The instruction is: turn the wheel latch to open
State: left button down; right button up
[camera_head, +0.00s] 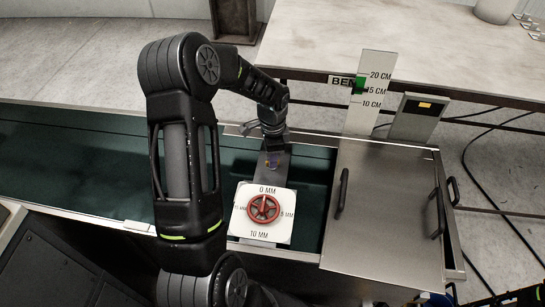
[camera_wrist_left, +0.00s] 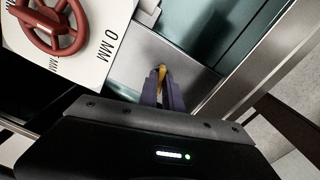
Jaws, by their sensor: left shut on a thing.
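The red wheel (camera_head: 263,208) sits on a white square dial plate (camera_head: 247,231) marked 0 MM, 5 MM and 10 MM. The wheel also shows at the top left of the left wrist view (camera_wrist_left: 50,27). My left gripper (camera_head: 270,163) is just beyond the plate's 0 MM edge, apart from the wheel. In the left wrist view, its purple fingers (camera_wrist_left: 161,88) are shut on a small yellow piece (camera_wrist_left: 162,73) over a metal strip. The fingers hide most of this piece, so I cannot tell what it belongs to.
A metal cover (camera_head: 385,215) with black handles lies right of the dial. A ruler board (camera_head: 368,85) with a green marker and a grey box (camera_head: 418,117) stand behind it. A dark green belt (camera_head: 75,165) runs left. A table (camera_head: 400,40) stands at the back.

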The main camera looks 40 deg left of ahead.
pick_arm(q)
jog(key=m, duration=0.3)
jog(key=shift+m, duration=0.3)
dwell(0.4)
jog(key=c, duration=1.5)
grip_release()
jog(key=shift+r, duration=0.1)
jog(key=shift+r, duration=3.8)
